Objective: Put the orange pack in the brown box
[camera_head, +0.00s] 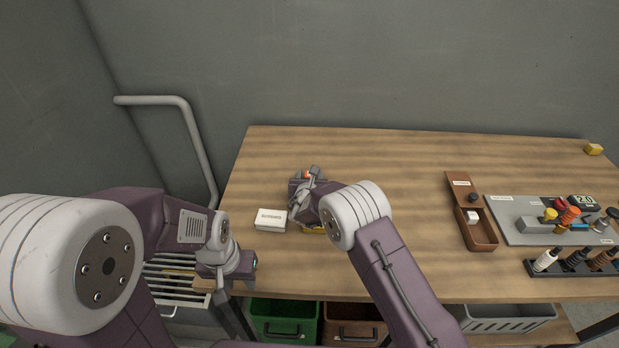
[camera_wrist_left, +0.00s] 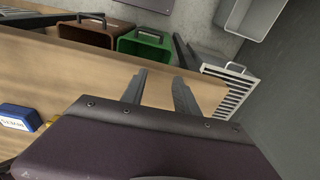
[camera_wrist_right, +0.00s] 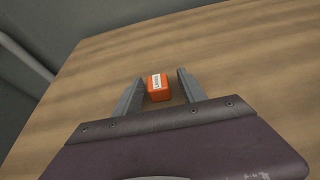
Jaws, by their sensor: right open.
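The orange pack (camera_wrist_right: 158,88), with a white label, lies on the wooden table between the spread fingers of my right gripper (camera_wrist_right: 158,92) in the right wrist view. A small orange part of it (camera_head: 306,174) shows by the right gripper in the head view. The fingers look apart from it. The brown box (camera_head: 354,326) stands below the table's front edge, beside a green box; it also shows in the left wrist view (camera_wrist_left: 96,31). My left gripper (camera_wrist_left: 158,92) is open and empty near the table's left front corner.
A white pack (camera_head: 270,219) lies left of my right arm. A blue labelled pack (camera_wrist_left: 18,117) shows in the left wrist view. The green box (camera_head: 284,320) and a grey crate (camera_head: 508,320) are below. A brown lidded tray (camera_head: 480,240) and tool board (camera_head: 525,225) occupy the right.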

